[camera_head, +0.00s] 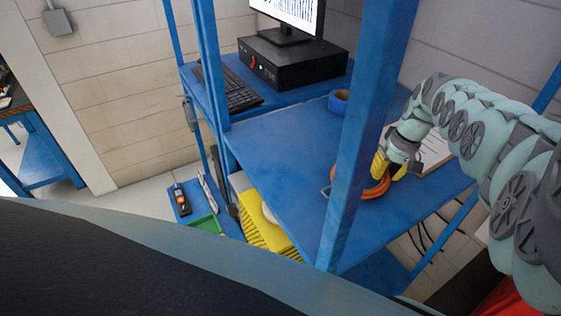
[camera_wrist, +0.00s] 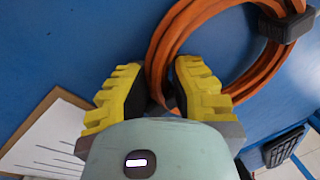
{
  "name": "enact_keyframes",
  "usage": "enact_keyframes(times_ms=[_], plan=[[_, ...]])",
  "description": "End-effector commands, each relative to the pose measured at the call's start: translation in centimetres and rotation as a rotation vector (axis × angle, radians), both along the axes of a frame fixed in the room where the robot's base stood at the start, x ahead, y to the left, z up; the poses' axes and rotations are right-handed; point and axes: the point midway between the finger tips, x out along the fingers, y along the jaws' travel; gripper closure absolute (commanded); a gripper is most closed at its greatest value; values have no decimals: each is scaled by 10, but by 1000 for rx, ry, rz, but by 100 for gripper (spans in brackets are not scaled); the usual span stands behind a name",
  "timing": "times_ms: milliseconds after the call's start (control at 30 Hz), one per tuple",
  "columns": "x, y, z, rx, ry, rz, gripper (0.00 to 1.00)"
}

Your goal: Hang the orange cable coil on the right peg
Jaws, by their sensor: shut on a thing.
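The orange cable coil (camera_head: 376,188) is at the blue shelf top, partly hidden behind a blue upright in the head view. In the wrist view the coil (camera_wrist: 160,45) is a flat ring with a black clip (camera_wrist: 288,26) on its far right side. My gripper (camera_head: 389,166) has yellow fingers. In the wrist view my gripper (camera_wrist: 157,82) has one finger on each side of the coil's near edge, shut on it. I cannot tell whether the coil touches the surface. No peg shows in either view.
A blue upright (camera_head: 365,120) stands in front of the coil. A clipboard with paper (camera_head: 432,152) lies beside my gripper. A blue tape roll (camera_head: 339,102), a keyboard (camera_head: 228,88) and a black box (camera_head: 290,62) under a monitor are farther back. The shelf's left middle is clear.

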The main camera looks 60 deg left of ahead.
Motion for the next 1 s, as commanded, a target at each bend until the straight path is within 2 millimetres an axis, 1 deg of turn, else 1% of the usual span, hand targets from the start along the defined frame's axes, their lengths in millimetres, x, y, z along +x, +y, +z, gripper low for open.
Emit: enact_keyframes(times_ms=[33,67,233,500,633,767,1000], plan=[[-1,2,1,1,-1,3,100],[-1,1,0,0,0,3,73],[-1,1,0,0,0,2,55],[0,0,1,0,0,1,55],[1,0,6,1,0,0,55],[4,-2,19,1,1,-2,55],[10,-5,47,3,-3,-4,55]])
